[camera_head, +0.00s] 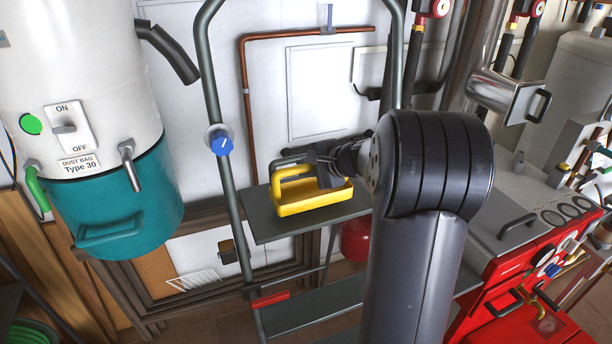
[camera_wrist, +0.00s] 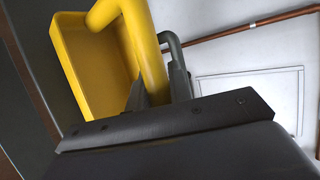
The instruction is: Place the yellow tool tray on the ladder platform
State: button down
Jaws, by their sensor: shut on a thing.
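The yellow tool tray (camera_head: 311,201) is at the ladder platform (camera_head: 262,225), a flat grey shelf between the ladder's rails. It looks level and sits over the platform; whether it touches the surface or hovers just above, I cannot tell. My gripper (camera_head: 325,168) is shut on the tray's raised handle from the right side. In the wrist view the tray (camera_wrist: 85,65) fills the upper left, with its handle at my gripper (camera_wrist: 160,88). My arm hides the right part of the platform.
The ladder's left rail (camera_head: 226,170) with a blue knob (camera_head: 221,142) stands left of the tray. A lower step (camera_head: 310,305) lies below. A white and teal dust collector (camera_head: 125,205) is at left, and a red boiler unit (camera_head: 530,310) at lower right.

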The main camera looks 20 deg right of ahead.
jog(key=shift+f, duration=1.15)
jog(key=shift+f, duration=0.1)
jog(key=c, duration=1.3)
grip_release()
jog(key=b+v, duration=0.2)
jog(key=v, duration=1)
